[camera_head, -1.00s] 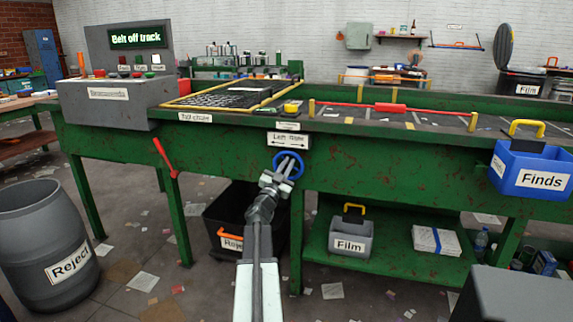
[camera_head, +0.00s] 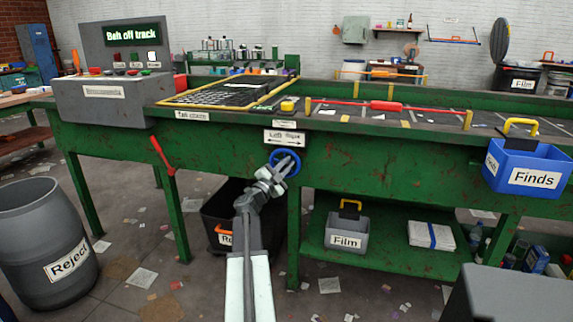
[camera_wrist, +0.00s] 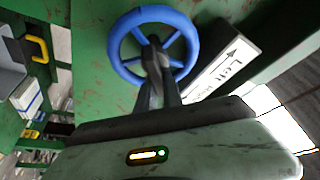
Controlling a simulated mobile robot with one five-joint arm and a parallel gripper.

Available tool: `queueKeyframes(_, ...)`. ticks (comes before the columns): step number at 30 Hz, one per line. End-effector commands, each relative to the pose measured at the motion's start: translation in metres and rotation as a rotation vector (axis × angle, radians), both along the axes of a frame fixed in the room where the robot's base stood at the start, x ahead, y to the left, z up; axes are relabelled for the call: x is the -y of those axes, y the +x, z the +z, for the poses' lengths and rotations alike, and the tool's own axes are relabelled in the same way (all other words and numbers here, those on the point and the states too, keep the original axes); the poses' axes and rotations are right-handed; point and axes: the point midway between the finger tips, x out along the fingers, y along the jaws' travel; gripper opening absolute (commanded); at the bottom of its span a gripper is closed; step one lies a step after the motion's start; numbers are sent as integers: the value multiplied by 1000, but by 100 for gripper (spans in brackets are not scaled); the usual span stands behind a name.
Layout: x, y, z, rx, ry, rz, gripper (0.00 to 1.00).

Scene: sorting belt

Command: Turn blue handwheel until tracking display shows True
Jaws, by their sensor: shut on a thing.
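The blue handwheel (camera_head: 286,160) is on the green front of the sorting belt, below a sign with an arrow (camera_head: 285,137). It fills the upper middle of the wrist view (camera_wrist: 187,30). My gripper (camera_head: 279,167) reaches it from below. In the wrist view my gripper's fingers (camera_wrist: 155,62) are shut at the wheel's centre, on its hub or a spoke; which one is hard to tell. The tracking display (camera_head: 132,33) at the upper left reads "Belt off track" in green letters on black.
A grey control box (camera_head: 105,100) with several buttons stands on the belt's left end. A red lever (camera_head: 161,154) sticks out left of the wheel. A blue "Finds" bin (camera_head: 530,175) hangs at the right. A black bin stands beneath, and a grey "Reject" barrel (camera_head: 45,235) at left.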

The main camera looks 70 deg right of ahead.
Motion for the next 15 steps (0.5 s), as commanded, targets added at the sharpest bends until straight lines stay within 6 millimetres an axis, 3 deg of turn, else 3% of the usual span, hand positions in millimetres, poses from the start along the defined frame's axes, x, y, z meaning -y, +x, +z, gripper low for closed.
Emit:
queueKeyframes(10, -1, -1, -1, 3, 0, -3, 0)
queueKeyframes(11, -1, -1, -1, 3, 0, -3, 19)
queueKeyframes(12, -1, -1, -1, 3, 0, -3, 30)
queueKeyframes(15, -1, -1, 0, 3, 0, -2, 33)
